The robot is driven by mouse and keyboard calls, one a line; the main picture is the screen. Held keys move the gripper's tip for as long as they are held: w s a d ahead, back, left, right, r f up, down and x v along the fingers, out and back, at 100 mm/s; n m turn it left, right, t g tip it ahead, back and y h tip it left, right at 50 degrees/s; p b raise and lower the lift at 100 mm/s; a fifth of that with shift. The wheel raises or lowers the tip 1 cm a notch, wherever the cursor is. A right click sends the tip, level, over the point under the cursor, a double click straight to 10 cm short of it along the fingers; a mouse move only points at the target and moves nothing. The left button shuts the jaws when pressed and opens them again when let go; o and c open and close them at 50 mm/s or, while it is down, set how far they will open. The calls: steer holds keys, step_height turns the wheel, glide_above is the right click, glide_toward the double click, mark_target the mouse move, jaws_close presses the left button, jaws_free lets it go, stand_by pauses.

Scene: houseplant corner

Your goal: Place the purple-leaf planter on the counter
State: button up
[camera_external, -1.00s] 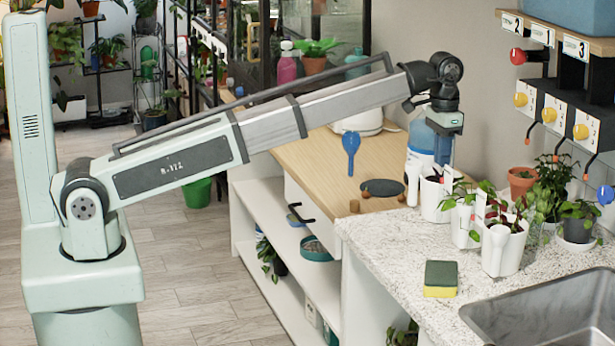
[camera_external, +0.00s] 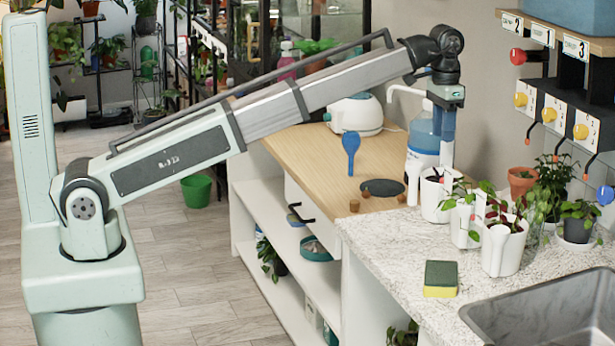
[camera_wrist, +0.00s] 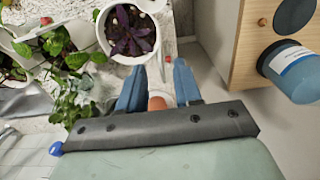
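The purple-leaf planter is a white pot (camera_wrist: 130,32) with dark purple leaves, at the top of the wrist view. It appears to be the white pot (camera_external: 432,197) on the speckled counter (camera_external: 385,240), at the end near the wooden counter (camera_external: 310,160). My gripper (camera_wrist: 158,72) has blue fingers, apart and with nothing held between them. In the external view my gripper (camera_external: 443,165) hangs just above and behind this pot, pointing down. In the wrist view the planter lies beyond the fingertips.
Two more white planters (camera_external: 502,250) (camera_external: 466,226) stand beside it. A terracotta pot (camera_external: 521,183) and other plants are near the wall. A blue bottle (camera_external: 423,140) and dark disc (camera_external: 382,187) are on the wooden counter. A sponge (camera_external: 441,278) lies near the sink (camera_external: 550,310).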

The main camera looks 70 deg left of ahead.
steer(key=shift+r, duration=3)
steer(key=shift+o, duration=0.4)
